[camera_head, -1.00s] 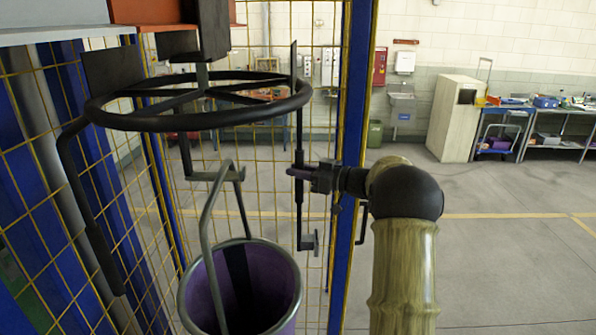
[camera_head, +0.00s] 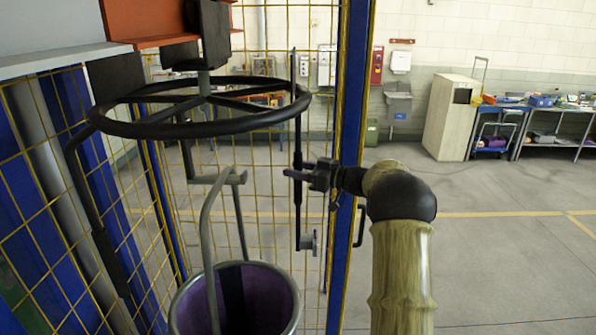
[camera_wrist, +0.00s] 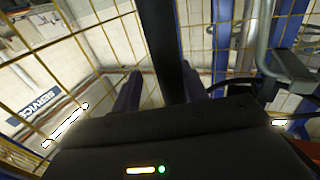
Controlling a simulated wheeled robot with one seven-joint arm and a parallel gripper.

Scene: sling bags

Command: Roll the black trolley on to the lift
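The black trolley hangs at upper left in the head view, with a black ring (camera_head: 150,129), several arms and a black block (camera_head: 207,38) above. A thin upright black rod (camera_head: 298,125) hangs at the ring's right side. My gripper (camera_head: 296,172) reaches this rod from the right. In the wrist view, the black rod (camera_wrist: 165,40) passes between my two purple fingers (camera_wrist: 158,92). It lies near the right finger, with a gap to the left one. An orange beam (camera_head: 150,25) and a grey beam (camera_head: 60,25) are at the top. I cannot tell which belongs to the lift.
A purple bucket (camera_head: 186,306) hangs below the ring by a grey hook. Yellow wire fencing (camera_head: 255,235) and a blue post (camera_head: 349,130) stand close behind. Open floor (camera_head: 500,270) lies to the right, with a cabinet (camera_head: 450,120) and benches at the back.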

